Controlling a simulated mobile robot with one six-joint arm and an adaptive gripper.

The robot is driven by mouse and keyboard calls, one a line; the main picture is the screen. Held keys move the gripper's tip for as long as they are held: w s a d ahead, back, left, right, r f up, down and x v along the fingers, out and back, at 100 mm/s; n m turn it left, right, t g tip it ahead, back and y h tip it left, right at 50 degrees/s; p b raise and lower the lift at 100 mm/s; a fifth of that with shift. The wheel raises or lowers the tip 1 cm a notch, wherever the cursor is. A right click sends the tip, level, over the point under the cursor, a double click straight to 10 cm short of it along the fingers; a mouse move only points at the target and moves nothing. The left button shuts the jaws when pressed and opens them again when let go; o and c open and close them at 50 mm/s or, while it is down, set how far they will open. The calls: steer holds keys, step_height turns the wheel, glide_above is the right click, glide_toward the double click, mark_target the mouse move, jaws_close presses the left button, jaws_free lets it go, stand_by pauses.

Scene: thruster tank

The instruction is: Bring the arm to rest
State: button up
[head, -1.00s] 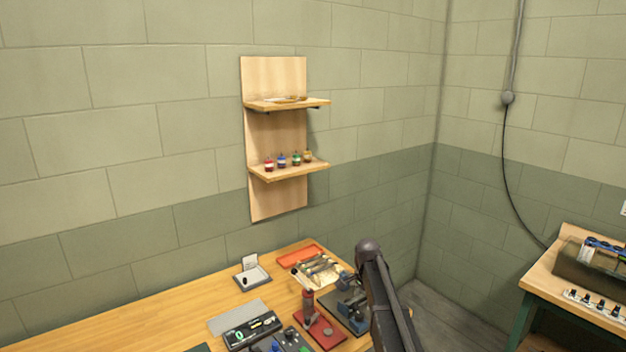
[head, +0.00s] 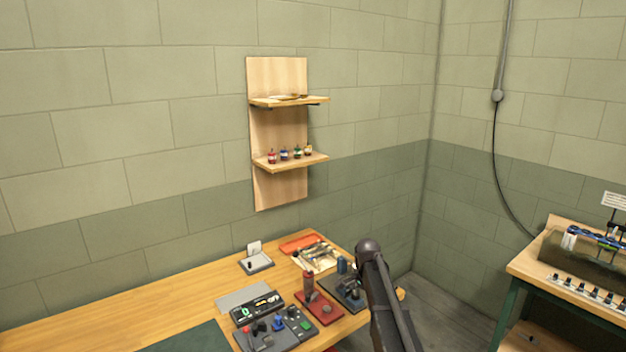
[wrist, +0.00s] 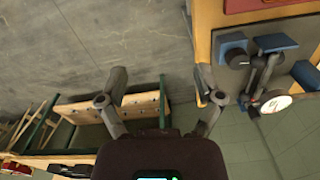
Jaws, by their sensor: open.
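My gripper (wrist: 160,88) shows in the wrist view with its two fingers spread wide apart and nothing between them. It hangs over the grey floor (wrist: 130,35), beside the edge of the wooden workbench. In the head view my dark arm stands upright at the bench's right end; the gripper itself is not seen there.
The wooden workbench (head: 190,310) holds a red-based press (head: 318,306), a dark-based device (head: 345,292), a control box (head: 257,309) and a tool tray (head: 317,257). A wall shelf (head: 290,163) carries small bottles. A second bench (head: 525,265) with a tank stands right, across open floor.

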steer(key=s+f+n+b, duration=0.3)
steer(key=s+n, duration=0.1)
steer(key=s, duration=0.5)
steer(key=s+f+n+b, duration=0.3)
steer(key=s+n, duration=0.1)
steer(key=s, duration=0.6)
steer(key=s+f+n+b, duration=0.4)
steer(key=s, duration=0.6)
steer(key=shift+s+d+n, duration=0.15)
steer(key=shift+d+n, duration=0.15)
steer(key=shift+n, duration=0.1)
steer(key=c, duration=0.4)
